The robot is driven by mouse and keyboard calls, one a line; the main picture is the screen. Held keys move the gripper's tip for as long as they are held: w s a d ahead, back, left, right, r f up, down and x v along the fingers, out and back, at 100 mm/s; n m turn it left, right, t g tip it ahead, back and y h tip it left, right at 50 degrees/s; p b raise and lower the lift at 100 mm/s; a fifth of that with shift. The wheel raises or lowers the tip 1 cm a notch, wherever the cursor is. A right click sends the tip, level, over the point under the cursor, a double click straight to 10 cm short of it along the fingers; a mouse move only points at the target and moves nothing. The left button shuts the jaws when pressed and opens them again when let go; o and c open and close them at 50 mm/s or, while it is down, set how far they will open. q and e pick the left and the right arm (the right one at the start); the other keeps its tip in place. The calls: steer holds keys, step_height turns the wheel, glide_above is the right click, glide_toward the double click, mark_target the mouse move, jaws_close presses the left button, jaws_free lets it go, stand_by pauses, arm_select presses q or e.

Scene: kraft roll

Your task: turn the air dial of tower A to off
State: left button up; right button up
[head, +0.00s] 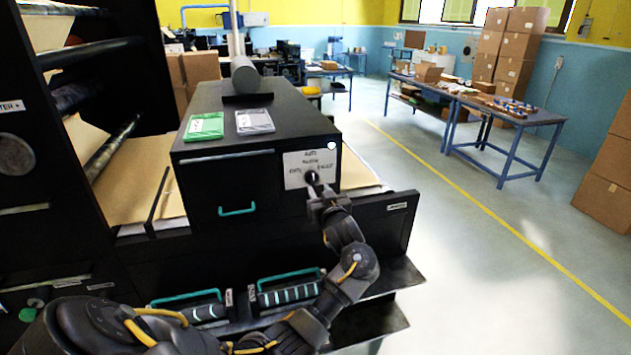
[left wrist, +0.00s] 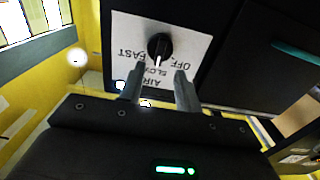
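The air dial (head: 312,177) is a small black knob on a white label plate (head: 294,181) on the front of a black cabinet. In the left wrist view the dial (left wrist: 160,45) shows close up, with its plate (left wrist: 127,30) upside down and the words AIR, SLOW, FAST and OFF. Its white pointer mark is toward SLOW. My left gripper (head: 317,187) is right in front of the dial. In the wrist view its two fingers (left wrist: 160,70) stand apart, one to each side just below the knob, with nothing between them; contact is not visible. My right gripper is out of view.
The cabinet top (head: 290,110) holds a green packet (head: 204,126) and a grey packet (head: 254,121). A teal handle (head: 238,210) sits left of the dial. Drawers with teal handles lie below. Blue tables (head: 545,117) stand at the back right; the floor between is clear.

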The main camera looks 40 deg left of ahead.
mark_target(313, 180)
arm_select(q)
steer(key=p+x, duration=0.1)
steer(key=x, duration=0.3)
steer(key=shift+w+a, duration=0.1)
steer(key=shift+a, duration=0.05)
steer(key=shift+w+a, duration=0.35)
steer(key=shift+a, duration=0.15)
steer(key=shift+c, duration=0.4)
